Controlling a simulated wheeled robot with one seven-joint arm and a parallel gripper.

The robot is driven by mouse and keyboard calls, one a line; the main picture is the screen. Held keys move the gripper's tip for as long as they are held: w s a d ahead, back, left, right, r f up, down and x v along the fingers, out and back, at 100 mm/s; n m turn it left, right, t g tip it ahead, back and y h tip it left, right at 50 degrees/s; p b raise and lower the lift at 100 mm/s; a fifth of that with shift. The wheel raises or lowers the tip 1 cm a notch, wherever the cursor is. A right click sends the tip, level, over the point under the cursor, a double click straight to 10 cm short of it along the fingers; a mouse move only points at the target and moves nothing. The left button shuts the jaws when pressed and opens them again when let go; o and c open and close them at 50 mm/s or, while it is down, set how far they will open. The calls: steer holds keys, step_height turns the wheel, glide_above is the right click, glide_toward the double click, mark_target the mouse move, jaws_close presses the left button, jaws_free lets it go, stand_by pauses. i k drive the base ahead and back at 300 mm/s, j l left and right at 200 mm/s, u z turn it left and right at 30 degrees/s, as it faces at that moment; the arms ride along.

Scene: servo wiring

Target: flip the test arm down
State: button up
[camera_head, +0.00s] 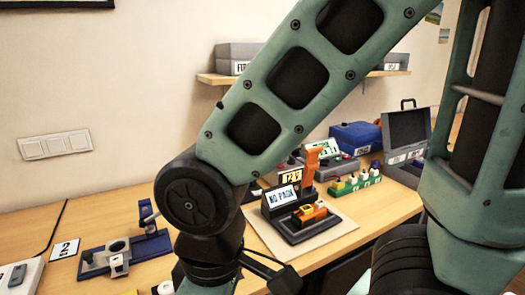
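A dark test station (325,233) stands on a pale mat on the wooden table, right of my arm's elbow. Its tilted display (282,196) reads "NO PACK". An orange upright lever (309,166) stands raised at the back of the station; it looks like the test arm. Small orange and yellow blocks (311,213) sit on the front of the station. My arm crosses in front and hides part of the table and perhaps the station's left side. My gripper is not visible; only arm links show.
A blue fixture (127,252) with grey parts stands at the left, beside a card marked 2 (65,248). Behind the station are a green rack (355,186) of small blocks, a blue box (356,136) and an open dark case (406,133). A shelf (216,79) is above.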

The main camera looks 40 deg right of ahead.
mark_target(311, 165)
steer(key=l+z, duration=0.3)
steer(key=z, duration=0.15)
steer(key=i+l+z, duration=0.15)
steer(key=l+z, duration=0.15)
steer(key=z, duration=0.15)
steer(key=i+l+z, duration=0.4)
steer(key=i, duration=0.2)
